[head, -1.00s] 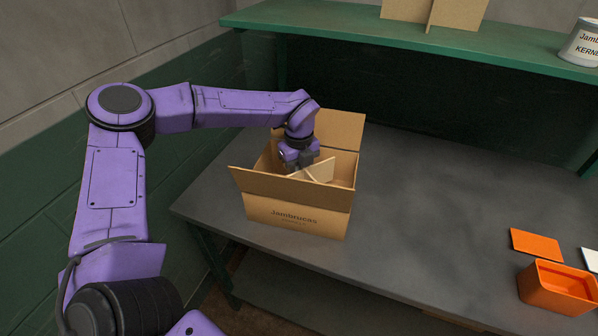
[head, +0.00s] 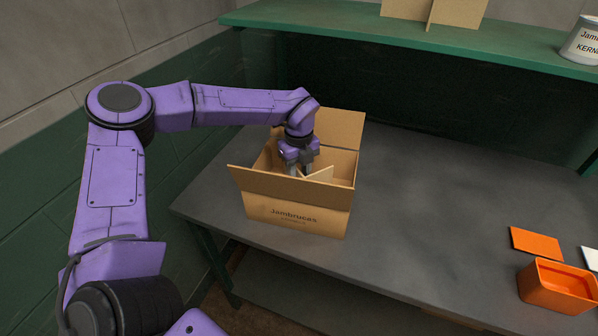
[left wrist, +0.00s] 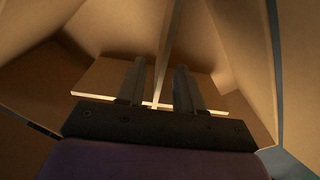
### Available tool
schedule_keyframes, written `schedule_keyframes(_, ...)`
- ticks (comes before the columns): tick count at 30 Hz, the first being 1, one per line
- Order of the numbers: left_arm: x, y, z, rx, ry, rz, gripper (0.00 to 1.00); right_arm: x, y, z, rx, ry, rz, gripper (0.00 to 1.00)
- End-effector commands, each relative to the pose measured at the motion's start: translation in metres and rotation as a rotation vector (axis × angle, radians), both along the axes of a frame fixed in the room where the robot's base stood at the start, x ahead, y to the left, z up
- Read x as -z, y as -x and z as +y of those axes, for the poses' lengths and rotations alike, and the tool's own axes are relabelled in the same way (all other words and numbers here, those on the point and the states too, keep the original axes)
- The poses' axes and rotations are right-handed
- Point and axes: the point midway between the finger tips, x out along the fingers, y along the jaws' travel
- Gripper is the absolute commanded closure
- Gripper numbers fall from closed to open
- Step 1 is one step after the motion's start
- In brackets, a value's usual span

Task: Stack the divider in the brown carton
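The brown carton (head: 296,215) stands on the grey table with its flaps up and open. A cardboard divider (head: 319,174) of crossed panels sits inside it, low, with only an upper corner showing above the front wall. My left gripper (head: 301,171) reaches down into the carton over the divider. In the left wrist view, the two fingers of the left gripper (left wrist: 160,70) are apart, one on each side of a thin upright panel of the divider (left wrist: 167,45), with gaps visible. The divider's lower part is hidden in the head view. My right gripper is not in view.
Another crossed cardboard piece (head: 458,12) stands on the green shelf (head: 400,44), with a white can (head: 582,42) to its right. An orange bin (head: 557,287) and an orange flat piece (head: 536,243) lie at the table's right. The middle of the table (head: 440,200) is clear.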

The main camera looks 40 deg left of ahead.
Motion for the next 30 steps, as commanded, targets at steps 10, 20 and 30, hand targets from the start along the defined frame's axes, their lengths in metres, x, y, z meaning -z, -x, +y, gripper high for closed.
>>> schedule_keyframes(10,-0.09,-0.001,0.0,-0.001,0.0,-0.007,0.64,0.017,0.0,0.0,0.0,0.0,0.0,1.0)
schedule_keyframes(20,-0.12,0.0,0.0,0.0,0.001,-0.002,0.64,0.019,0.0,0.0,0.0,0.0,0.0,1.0)
schedule_keyframes(30,-0.12,0.0,0.0,0.0,0.0,-0.001,0.64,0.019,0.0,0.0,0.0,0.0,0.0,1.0)
